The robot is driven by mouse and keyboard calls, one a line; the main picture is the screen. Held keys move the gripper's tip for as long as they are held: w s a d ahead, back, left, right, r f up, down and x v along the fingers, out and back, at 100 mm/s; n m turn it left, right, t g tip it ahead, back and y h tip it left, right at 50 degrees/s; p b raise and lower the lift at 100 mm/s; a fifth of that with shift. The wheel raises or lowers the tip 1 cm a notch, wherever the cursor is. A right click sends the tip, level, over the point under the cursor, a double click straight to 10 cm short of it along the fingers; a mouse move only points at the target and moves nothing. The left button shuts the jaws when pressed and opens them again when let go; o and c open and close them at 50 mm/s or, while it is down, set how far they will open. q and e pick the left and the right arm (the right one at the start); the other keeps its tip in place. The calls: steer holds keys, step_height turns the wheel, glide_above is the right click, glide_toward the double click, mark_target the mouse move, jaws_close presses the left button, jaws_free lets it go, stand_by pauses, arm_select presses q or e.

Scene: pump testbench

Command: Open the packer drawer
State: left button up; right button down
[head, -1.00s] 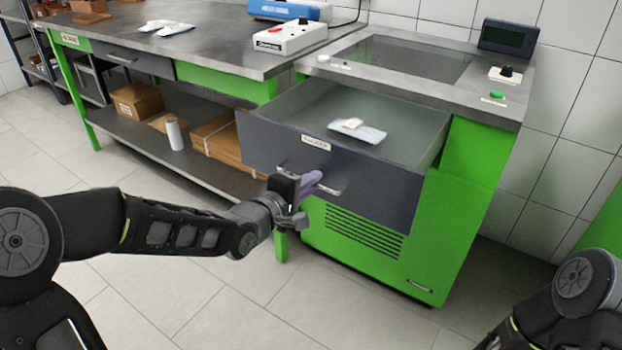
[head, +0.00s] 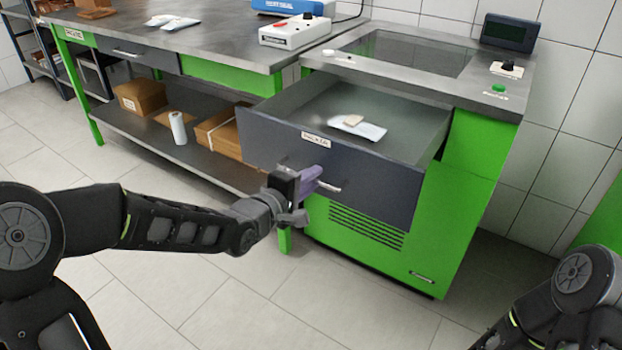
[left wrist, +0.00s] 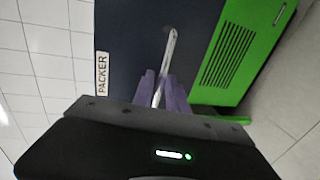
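The dark grey packer drawer (head: 335,172), labelled PACKER, is pulled well out of the green cabinet (head: 440,235). Its open top shows a white packet with a small pale piece (head: 358,127) inside. My left gripper (head: 308,182) is at the bar handle (head: 331,187) on the drawer front, its purple fingers on either side of the bar. In the left wrist view the handle (left wrist: 169,48) runs down between the two fingers (left wrist: 161,90), which look shut on it. My right gripper is not in view; only part of that arm shows at lower right.
A bench leg is close behind my left gripper. The tiled floor in front is clear.

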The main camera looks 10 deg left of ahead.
arm_select(q)
steer(key=p+v, duration=0.2)
steer(key=v, duration=0.5)
steer(key=shift+s+a, duration=0.15)
steer(key=shift+s, duration=0.25)
